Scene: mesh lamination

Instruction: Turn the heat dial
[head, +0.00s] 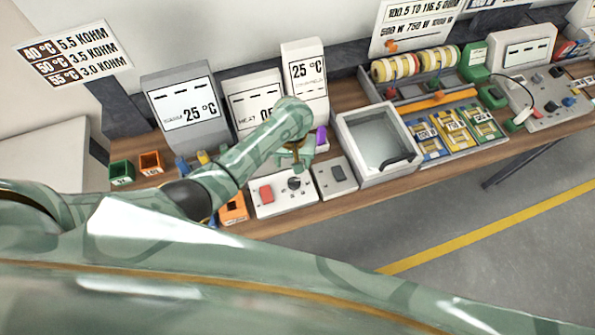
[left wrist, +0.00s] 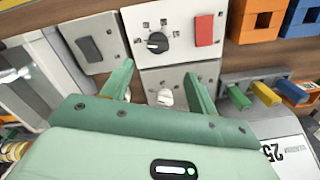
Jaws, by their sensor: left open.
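A black dial (head: 294,184) sits on a white panel beside a red switch (head: 266,193). The black dial also shows in the left wrist view (left wrist: 157,43), with marks around it. A second, pale knob (left wrist: 165,97) is on the adjoining white panel, between my fingers in the picture. Which knob is the heat dial cannot be read. A white display marked HEAT (head: 252,112) stands behind, partly covered by my left arm. My left gripper (head: 296,158) is open over the panels, its fingers (left wrist: 160,85) spread with nothing seen held. My right gripper is not in view.
A grey switch box (head: 337,176) and a glass-topped tray (head: 350,120) stand to the right. Temperature displays (head: 187,108) line the back. Floor in front of the bench is clear.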

